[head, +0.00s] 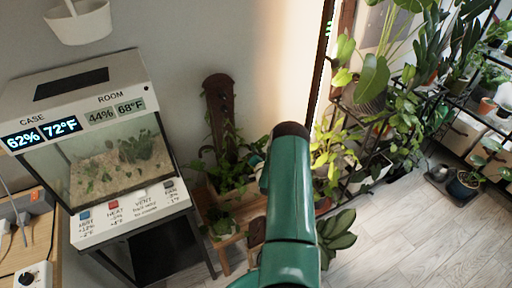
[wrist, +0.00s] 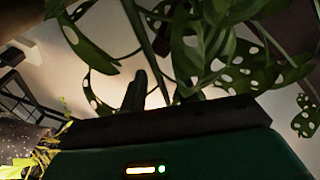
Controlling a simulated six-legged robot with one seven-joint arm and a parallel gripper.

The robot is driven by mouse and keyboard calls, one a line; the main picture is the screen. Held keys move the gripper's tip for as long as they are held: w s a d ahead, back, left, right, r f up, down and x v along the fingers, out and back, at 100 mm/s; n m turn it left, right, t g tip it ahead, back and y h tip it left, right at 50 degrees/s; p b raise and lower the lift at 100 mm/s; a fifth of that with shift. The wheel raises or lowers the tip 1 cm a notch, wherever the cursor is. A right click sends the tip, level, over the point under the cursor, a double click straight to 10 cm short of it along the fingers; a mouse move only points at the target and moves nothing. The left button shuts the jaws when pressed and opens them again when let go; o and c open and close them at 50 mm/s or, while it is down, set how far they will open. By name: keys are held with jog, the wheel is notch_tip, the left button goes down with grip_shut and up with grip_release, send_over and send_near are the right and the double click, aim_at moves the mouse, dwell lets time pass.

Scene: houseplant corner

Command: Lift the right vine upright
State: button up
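The vine plant sits in a planter (head: 232,190) at the foot of a tall brown support board (head: 219,105). Green vine leaves (head: 226,148) spread low around the board. My green arm covers the right side of this plant, so the right vine cannot be made out in the head view. In the wrist view, green stems (wrist: 150,45) and leaves with holes (wrist: 92,52) hang close in front of my gripper (wrist: 155,92). One dark finger shows beside a stem; the other is lost among the leaves. I cannot tell whether the fingers touch or hold a stem.
A glass plant case (head: 110,165) with display panels stands left of the planter. A low wooden stand (head: 225,258) is under the plants. Potted plants and dark shelving (head: 385,125) crowd the right. Wooden floor (head: 400,250) is clear at the lower right.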

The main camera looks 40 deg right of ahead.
jog(key=shift+x, duration=1.1)
jog(key=shift+c, duration=0.4)
grip_shut()
